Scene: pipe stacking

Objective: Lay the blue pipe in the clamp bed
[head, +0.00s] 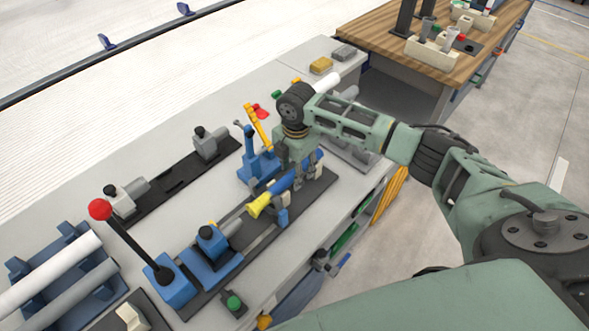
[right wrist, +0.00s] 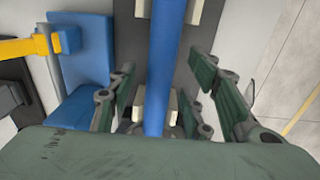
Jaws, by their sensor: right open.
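The blue pipe (head: 281,184) has a yellow flared end (head: 258,206) and lies along the dark clamp bed (head: 262,226). In the right wrist view the blue pipe (right wrist: 166,70) runs from top to bottom, over or between pale support blocks (right wrist: 143,104); whether it rests fully on them is hard to tell. My right gripper (head: 303,181) is low over the pipe. In the right wrist view its open fingers (right wrist: 163,80) stand on both sides of the pipe, with gaps visible. My left gripper is not in view.
A red-knobbed lever (head: 101,209) rises at the bed's near left end. A blue bracket with a yellow bar (head: 257,128) stands close behind the gripper. A second dark fixture (head: 170,178) lies farther back, and grey and white pipes (head: 60,275) rest in a blue rack.

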